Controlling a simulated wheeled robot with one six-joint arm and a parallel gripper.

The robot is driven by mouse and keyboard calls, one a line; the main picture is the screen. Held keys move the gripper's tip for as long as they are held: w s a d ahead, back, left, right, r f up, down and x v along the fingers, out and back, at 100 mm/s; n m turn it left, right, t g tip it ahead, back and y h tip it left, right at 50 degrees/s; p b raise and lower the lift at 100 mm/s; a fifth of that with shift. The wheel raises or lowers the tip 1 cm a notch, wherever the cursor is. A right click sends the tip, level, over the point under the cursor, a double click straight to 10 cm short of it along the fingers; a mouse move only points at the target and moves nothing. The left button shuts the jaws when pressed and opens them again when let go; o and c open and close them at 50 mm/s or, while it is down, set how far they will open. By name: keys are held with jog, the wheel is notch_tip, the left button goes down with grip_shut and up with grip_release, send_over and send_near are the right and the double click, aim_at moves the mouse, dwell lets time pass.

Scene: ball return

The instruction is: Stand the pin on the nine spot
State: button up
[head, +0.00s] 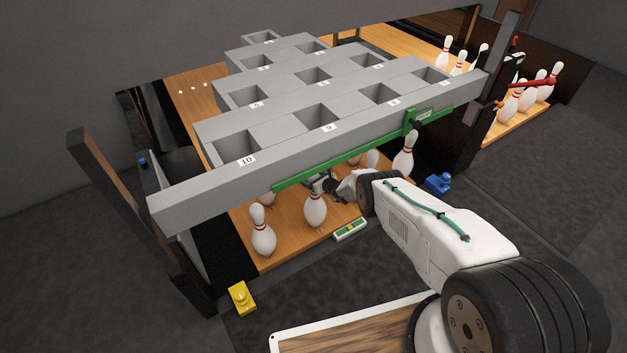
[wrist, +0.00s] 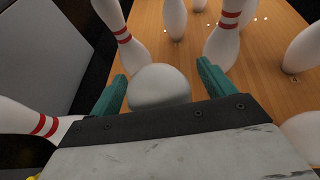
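A white pin (head: 315,208) stands upright near the front edge of the wooden deck, below the rack label 9 (head: 328,127). My gripper (head: 322,183) is at the top of this pin. In the wrist view, the pin's round white head (wrist: 160,87) lies between the two teal fingers of my gripper (wrist: 162,72). The fingers look spread wider than the head, with a small gap on the right side. The pin's lower body is hidden from the wrist view. The spot under its base is covered.
Another pin (head: 263,232) stands to the left, and one (head: 403,155) to the right. The grey rack (head: 285,165) with a green bar (head: 350,155) hangs low over the deck. A green and white box (head: 350,229) lies at the deck's front edge. More pins stand behind.

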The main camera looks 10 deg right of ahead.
jog(key=shift+s+f, duration=0.3)
jog(key=shift+f, duration=0.05)
jog(key=shift+s+d+r, duration=0.3)
jog(key=shift+s+r, duration=0.05)
jog(key=shift+r, duration=0.05)
jog(key=v, duration=0.6)
jog(key=shift+s+r, duration=0.25)
jog(key=shift+r, duration=0.05)
jog(key=shift+s+d, duration=0.1)
